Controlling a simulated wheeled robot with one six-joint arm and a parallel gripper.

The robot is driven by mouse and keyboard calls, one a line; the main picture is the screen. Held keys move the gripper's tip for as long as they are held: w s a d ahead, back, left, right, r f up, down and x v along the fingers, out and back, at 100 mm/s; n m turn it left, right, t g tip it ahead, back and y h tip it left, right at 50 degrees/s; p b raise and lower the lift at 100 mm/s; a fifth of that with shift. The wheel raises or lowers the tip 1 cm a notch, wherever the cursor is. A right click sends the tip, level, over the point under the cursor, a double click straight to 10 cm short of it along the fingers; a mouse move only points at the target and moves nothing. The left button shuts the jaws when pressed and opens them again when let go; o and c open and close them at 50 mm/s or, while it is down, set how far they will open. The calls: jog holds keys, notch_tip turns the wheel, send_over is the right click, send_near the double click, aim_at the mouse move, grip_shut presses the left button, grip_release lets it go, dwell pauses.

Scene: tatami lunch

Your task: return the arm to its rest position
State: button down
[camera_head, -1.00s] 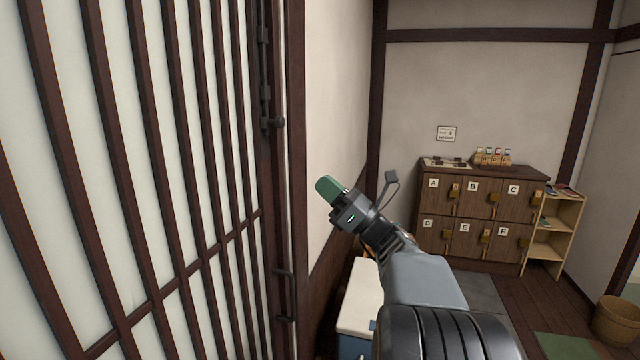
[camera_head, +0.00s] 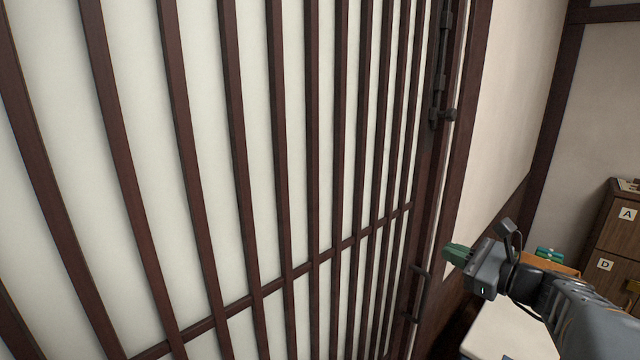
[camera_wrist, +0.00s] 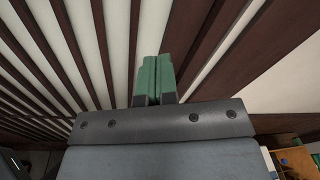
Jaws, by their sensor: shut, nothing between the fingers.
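My gripper (camera_head: 455,253) is at the lower right of the head view, its green fingers pointing left toward the slatted door. The fingers are shut together with nothing between them. In the wrist view the green fingers (camera_wrist: 155,75) lie side by side in front of the slats. My arm reaches in from the lower right corner, stretched out in front of my body. From these views I cannot tell how far the fingertips are from the door.
A slatted paper door (camera_head: 260,180) fills the left and middle. It has a bolt (camera_head: 445,115) and a handle (camera_head: 418,290) at its right edge. A white-topped stand (camera_head: 500,335) is below my gripper. Wooden lockers (camera_head: 622,225) stand at the right edge.

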jog(key=s+a+f+n+g+h, duration=0.5)
jog(key=s+f+n, duration=0.2)
jog(key=n, duration=0.5)
jog(key=s+a+f+n+g+h, duration=0.4)
jog(key=s+f+n, duration=0.4)
jog(key=n, duration=0.4)
jog(key=shift+s+a+f+g+h, duration=0.35)
jog(key=shift+a+h, duration=0.45)
jog(key=shift+a, duration=0.4)
jog(key=shift+a, duration=0.1)
